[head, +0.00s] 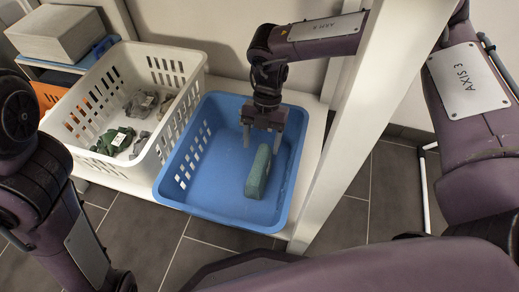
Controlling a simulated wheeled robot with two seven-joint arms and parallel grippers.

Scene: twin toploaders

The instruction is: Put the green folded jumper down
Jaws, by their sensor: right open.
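The green folded jumper (258,172) lies in the blue basket (227,209), towards the right side of its floor. It is a long, narrow block shape. My right gripper (262,143) reaches into the basket from above, pointing down. Its two fingers are apart and empty, just above and behind the jumper's far end. I cannot tell whether a finger touches it. My left arm comes in at the left edge, but its gripper is not in view.
A white basket (150,172) with several grey and green cloth items stands left of the blue one. A white post (352,125) rises close to the blue basket's right side. A grey box (58,32) sits at the back left. The blue basket's left floor is clear.

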